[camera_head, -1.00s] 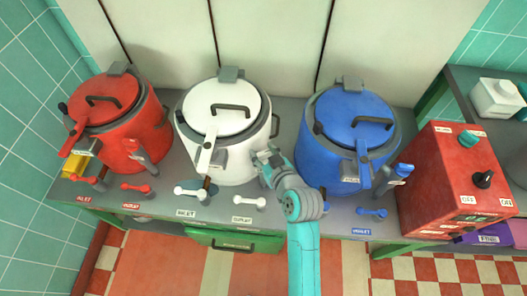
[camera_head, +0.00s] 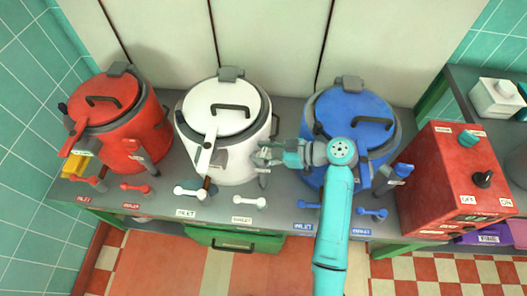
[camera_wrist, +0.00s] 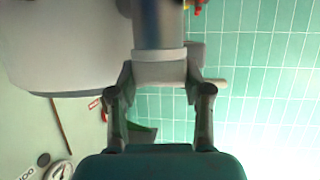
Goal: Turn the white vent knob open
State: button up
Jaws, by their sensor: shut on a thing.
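The white kettle (camera_head: 235,162) stands between the red and blue kettles, its lid down. It also shows at the upper left of the wrist view (camera_wrist: 60,45). My gripper (camera_head: 262,157) lies level at the kettle's right side, reaching in from the right. In the wrist view my gripper (camera_wrist: 160,72) has its fingers on both sides of a pale block, which looks like the white vent knob (camera_wrist: 160,67), and is shut on it. A darker, thick pipe rises above the knob. In the head view the knob is mostly hidden by my fingers.
The blue kettle (camera_head: 350,105) stands right beside my wrist and forearm. The red kettle (camera_head: 125,145) is at the left. White inlet and outlet handles (camera_head: 190,192) lie along the bench front. A red control box (camera_head: 450,185) stands at the right.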

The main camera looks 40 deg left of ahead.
aim_at(264, 153)
jog(key=shift+n+g+h, duration=0.6)
jog(key=shift+n+g, duration=0.3)
jog(key=shift+g, duration=0.2)
jog(key=shift+f, duration=0.1)
jog(key=o, duration=1.2)
notch_tip(264, 153, up, 10)
jog(key=shift+r, duration=0.1)
